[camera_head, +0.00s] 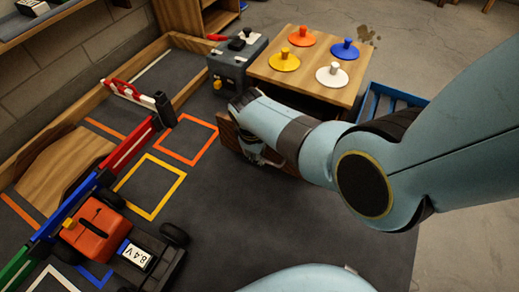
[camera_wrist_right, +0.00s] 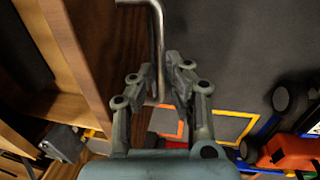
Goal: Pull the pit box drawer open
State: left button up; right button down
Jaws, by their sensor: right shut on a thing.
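The pit box (camera_head: 318,62) is a wooden cabinet with a light top, at the upper middle of the head view. Its brown wooden drawer (camera_head: 229,132) shows low on the near side, partly hidden by my right arm. In the right wrist view the drawer front (camera_wrist_right: 88,50) is at left, with a dark space behind it. A bent metal bar handle (camera_wrist_right: 157,40) runs along the front. My right gripper (camera_head: 257,158) is at the drawer front. In the wrist view its fingers (camera_wrist_right: 163,88) are shut on the handle. My left gripper is not in view.
Orange, blue, yellow and white knobbed discs (camera_head: 333,75) stand on the pit box. A grey box (camera_head: 236,66) is beside it. An orange car (camera_head: 105,235) and a striped barrier (camera_head: 130,145) are at left. Dark mat near the drawer is clear.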

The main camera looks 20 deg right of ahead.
jog(key=c, duration=1.6)
grip_release()
jog(key=shift+c, duration=0.2)
jog(key=shift+r, duration=0.1)
notch_tip(320, 180, up, 10)
